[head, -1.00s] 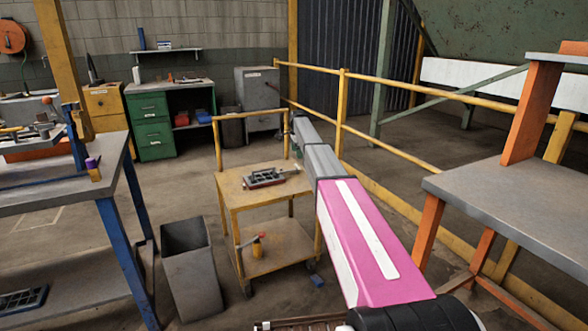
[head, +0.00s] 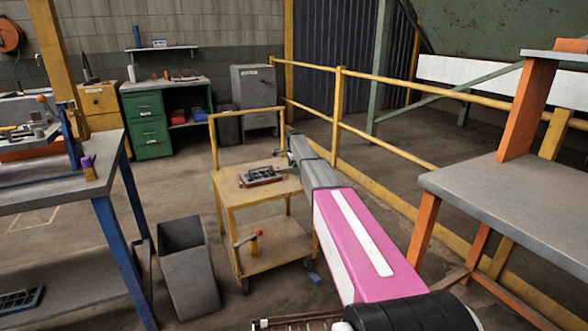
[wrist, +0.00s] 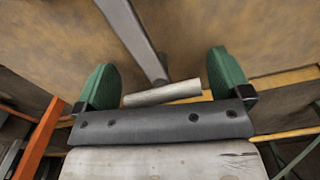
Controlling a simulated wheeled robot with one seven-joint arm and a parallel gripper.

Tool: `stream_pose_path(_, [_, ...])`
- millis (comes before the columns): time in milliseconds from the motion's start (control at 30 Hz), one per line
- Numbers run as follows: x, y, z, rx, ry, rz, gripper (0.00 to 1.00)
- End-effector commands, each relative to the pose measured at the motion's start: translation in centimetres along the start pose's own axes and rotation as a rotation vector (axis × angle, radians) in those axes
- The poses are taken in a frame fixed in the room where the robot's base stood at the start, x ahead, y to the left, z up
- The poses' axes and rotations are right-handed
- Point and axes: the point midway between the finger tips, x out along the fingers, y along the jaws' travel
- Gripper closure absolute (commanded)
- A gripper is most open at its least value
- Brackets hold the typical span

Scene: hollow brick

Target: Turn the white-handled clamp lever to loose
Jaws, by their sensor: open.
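The clamp lever shows in the wrist view as a grey bar (wrist: 136,38) that ends in a pale white cylindrical handle (wrist: 160,94). The handle lies crosswise between the two green fingers of my gripper (wrist: 163,66), with a gap on each side. My gripper is open and holds nothing. How deep the handle sits between the fingers I cannot tell. In the head view the gripper is at the right back of the yellow trolley's top (head: 229,187), beside a dark fixture (head: 260,176). My arm hides part of that area.
The trolley's lower shelf (head: 270,252) holds a small orange-and-red item (head: 254,243). A grey bin (head: 188,270) stands left of the trolley. A yellow railing (head: 338,105) runs behind it. A grey-topped workbench (head: 510,200) is at right, a blue-legged one (head: 60,190) at left.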

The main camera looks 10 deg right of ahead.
Motion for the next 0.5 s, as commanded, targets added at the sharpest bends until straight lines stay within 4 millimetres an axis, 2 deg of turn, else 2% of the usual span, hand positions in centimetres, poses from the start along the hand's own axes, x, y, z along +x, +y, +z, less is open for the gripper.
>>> stream_pose_path(133, [-0.03, 0.0, 0.0, 0.0, 0.0, 0.0, 0.04])
stream_pose_path(233, [-0.03, 0.01, 0.0, 0.0, 0.0, 0.0, 0.37])
stream_pose_path(267, [-0.03, 0.01, 0.0, 0.0, 0.0, 0.0, 0.42])
stream_pose_path(500, [-0.04, 0.09, -0.01, -0.007, 0.0, 0.002, 0.42])
